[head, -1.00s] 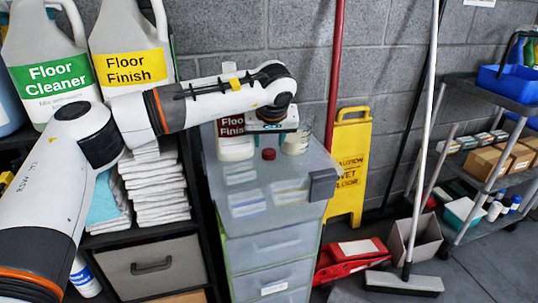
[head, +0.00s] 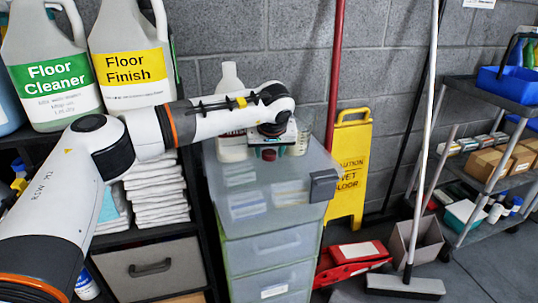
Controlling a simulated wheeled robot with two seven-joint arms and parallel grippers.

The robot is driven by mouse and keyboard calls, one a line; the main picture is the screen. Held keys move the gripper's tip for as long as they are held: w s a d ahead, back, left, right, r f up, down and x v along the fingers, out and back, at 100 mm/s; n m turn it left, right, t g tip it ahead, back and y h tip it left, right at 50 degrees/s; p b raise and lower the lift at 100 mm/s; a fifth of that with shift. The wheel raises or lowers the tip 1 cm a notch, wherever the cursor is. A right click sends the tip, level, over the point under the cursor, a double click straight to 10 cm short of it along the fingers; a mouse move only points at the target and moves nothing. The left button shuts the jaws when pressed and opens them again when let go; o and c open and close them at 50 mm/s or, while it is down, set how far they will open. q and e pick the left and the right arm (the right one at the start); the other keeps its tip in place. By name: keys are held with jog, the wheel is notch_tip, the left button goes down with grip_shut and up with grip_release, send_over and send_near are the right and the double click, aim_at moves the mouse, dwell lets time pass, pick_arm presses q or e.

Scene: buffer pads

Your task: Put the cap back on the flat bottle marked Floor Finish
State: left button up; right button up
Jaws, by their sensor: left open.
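The flat bottle (head: 231,153) stands upright on the left back part of the drawer unit's top. Its bare neck shows above my left arm, with no cap on it. My wrist hides most of its label. The red cap (head: 269,155) lies on the unit's top, to the right of the bottle. My left gripper (head: 270,146) points down over the cap, open. I cannot tell whether its fingers are around the cap. My right gripper is not in view.
A clear jar (head: 301,138) stands just right of my gripper. The grey drawer unit (head: 270,220) has free room on its front top. Large jugs (head: 130,85) stand on the left shelf. A yellow wet-floor sign (head: 350,170) and a red pole (head: 335,70) are behind right.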

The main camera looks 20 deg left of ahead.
aim_at(269, 154)
pick_arm(q)
jog(key=c, duration=0.8)
jog(key=shift+o, duration=0.2)
jog(key=shift+r, duration=0.6)
notch_tip(269, 154, up, 2)
jog(key=shift+r+p, duration=0.2)
jog(key=shift+p, duration=0.2)
notch_tip(269, 154, up, 14)
jog(key=p, duration=0.3)
jog(key=shift+r, duration=0.2)
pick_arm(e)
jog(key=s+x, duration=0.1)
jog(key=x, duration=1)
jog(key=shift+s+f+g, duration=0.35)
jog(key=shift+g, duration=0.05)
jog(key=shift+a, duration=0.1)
